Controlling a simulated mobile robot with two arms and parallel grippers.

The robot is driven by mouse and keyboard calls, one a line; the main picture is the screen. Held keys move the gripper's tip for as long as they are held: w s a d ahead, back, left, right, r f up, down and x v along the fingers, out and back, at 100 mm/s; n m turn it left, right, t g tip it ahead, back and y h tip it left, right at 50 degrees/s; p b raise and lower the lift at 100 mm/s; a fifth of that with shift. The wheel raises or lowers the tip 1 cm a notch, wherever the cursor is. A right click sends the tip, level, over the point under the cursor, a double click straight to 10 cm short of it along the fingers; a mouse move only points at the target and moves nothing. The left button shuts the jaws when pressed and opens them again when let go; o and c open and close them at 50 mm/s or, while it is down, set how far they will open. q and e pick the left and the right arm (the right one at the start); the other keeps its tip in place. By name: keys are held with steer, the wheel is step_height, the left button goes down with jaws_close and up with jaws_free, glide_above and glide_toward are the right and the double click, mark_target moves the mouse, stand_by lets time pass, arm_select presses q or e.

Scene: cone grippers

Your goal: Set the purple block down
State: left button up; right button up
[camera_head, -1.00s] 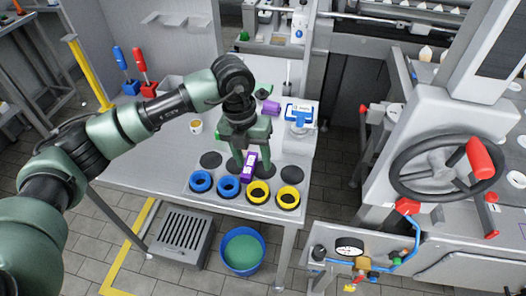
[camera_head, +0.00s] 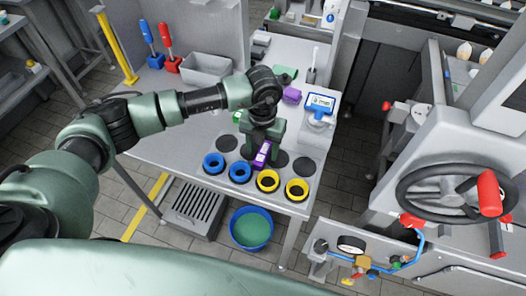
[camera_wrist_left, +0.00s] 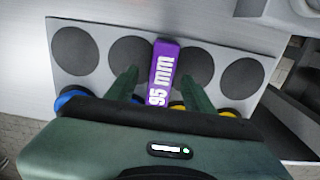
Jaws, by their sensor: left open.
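The purple block (camera_head: 263,154), with a white label, is at the front of the grey table among dark round discs. My left gripper (camera_head: 264,140) is over the block. In the wrist view its open fingers (camera_wrist_left: 160,88) stand either side of the block, with a gap visible on each side. The block's underside is hidden, so I cannot tell how it rests. My right gripper is out of view.
Two blue rings (camera_head: 227,168) and two yellow rings (camera_head: 283,185) line the table's front edge, close to the block. A grey bin (camera_head: 206,69) is at the back left.

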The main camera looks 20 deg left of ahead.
arm_select(q)
jaws_close()
steer(key=shift+r, duration=0.1)
